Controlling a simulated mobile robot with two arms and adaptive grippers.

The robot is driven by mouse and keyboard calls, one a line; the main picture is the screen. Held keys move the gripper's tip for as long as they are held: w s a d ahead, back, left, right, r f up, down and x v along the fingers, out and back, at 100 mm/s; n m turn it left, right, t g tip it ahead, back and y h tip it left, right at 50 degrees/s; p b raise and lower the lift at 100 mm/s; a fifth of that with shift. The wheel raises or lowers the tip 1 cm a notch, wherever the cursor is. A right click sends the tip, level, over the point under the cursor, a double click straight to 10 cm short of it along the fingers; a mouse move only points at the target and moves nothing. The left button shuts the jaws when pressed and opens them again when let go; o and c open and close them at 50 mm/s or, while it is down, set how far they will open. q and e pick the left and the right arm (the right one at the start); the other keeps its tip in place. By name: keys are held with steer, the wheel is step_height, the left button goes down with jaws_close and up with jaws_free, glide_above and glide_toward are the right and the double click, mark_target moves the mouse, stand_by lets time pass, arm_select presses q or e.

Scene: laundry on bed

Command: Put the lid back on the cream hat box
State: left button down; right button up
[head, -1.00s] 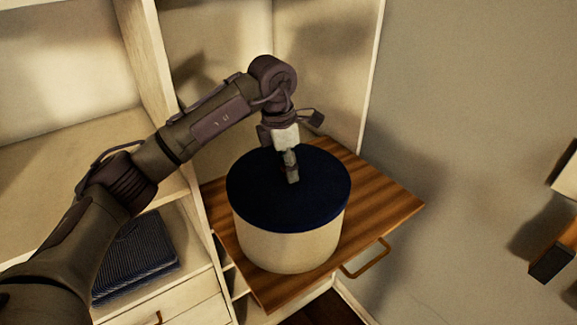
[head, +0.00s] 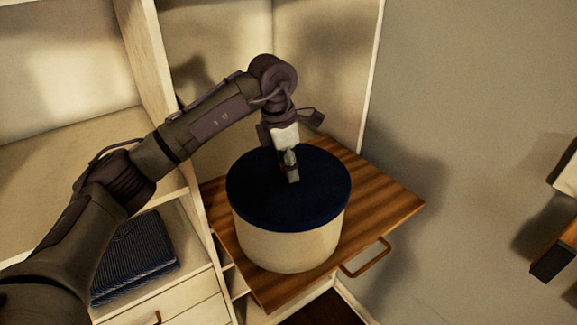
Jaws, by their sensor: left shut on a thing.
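The cream hat box (head: 285,250) is round and stands upright on a striped wooden pull-out board. The dark blue lid (head: 320,190) lies level over the top of the box and covers its opening. From this angle I see no gap between lid and box. My left gripper (head: 292,178) points down at the middle of the lid and is shut on a part of it, probably a small knob that its fingers hide. My right gripper is not in view.
The striped wooden board (head: 385,205) has a brass handle (head: 367,258) at its front. Folded dark striped cloth (head: 135,258) lies on the shelf to the left. A cabinet upright (head: 165,110) stands close to my left arm.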

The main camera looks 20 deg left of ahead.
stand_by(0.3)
arm_select(q)
steer(key=shift+c, duration=1.1)
jaws_free()
steer(key=shift+r, duration=0.1)
steer(key=shift+r+p, duration=2.05)
steer(key=shift+r, duration=1.35)
jaws_close()
